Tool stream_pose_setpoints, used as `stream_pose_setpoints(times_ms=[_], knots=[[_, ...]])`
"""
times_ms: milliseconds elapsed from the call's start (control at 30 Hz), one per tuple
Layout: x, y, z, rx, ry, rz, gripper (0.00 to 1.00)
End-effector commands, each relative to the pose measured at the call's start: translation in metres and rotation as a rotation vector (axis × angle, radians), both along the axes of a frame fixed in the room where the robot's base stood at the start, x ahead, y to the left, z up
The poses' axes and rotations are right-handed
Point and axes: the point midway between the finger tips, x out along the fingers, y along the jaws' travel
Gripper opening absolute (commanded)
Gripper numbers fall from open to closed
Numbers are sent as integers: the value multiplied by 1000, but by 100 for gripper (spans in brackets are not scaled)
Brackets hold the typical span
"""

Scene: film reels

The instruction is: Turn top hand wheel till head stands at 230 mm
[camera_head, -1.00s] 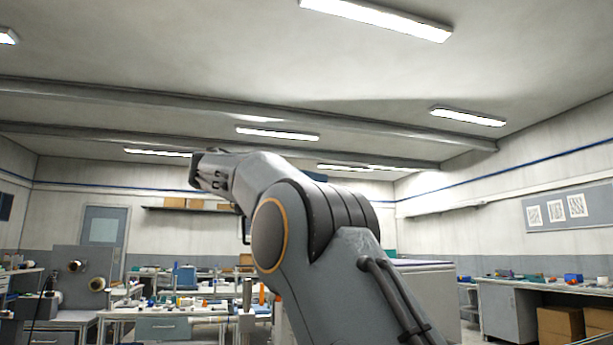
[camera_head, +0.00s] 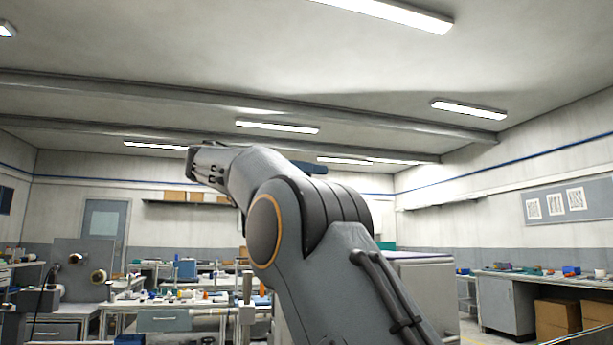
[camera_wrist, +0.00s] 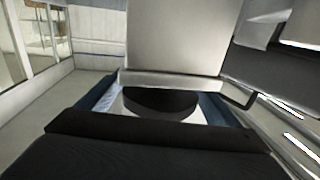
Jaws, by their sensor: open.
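My arm fills the middle of the head view, bent at a large joint with an orange ring. Its far end points left and up; the jaws cannot be made out there. In the wrist view, dark blue parts stand apart on both sides of a gap above a broad dark body; I take these as my open gripper (camera_wrist: 158,108). A black rounded shape (camera_wrist: 160,101) shows in the gap, under a pale block (camera_wrist: 175,38) that hides part of it. I cannot tell whether it is the top hand wheel. No head or millimetre scale can be made out.
A bench with a grey panel and reels (camera_head: 98,276) stands at left. A pale cabinet (camera_head: 425,285) stands behind my arm, and a long bench (camera_head: 507,305) with cardboard boxes (camera_head: 557,320) runs along the right wall.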

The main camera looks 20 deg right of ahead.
Motion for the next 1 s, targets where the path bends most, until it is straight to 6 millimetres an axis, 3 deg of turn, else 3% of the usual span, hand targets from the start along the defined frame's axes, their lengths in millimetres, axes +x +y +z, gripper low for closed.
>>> stream_pose_setpoints(times_ms=[433,1000], knots=[[-9,65,0,0,0,2,85],[-11,71,0,0,0,0,85]])
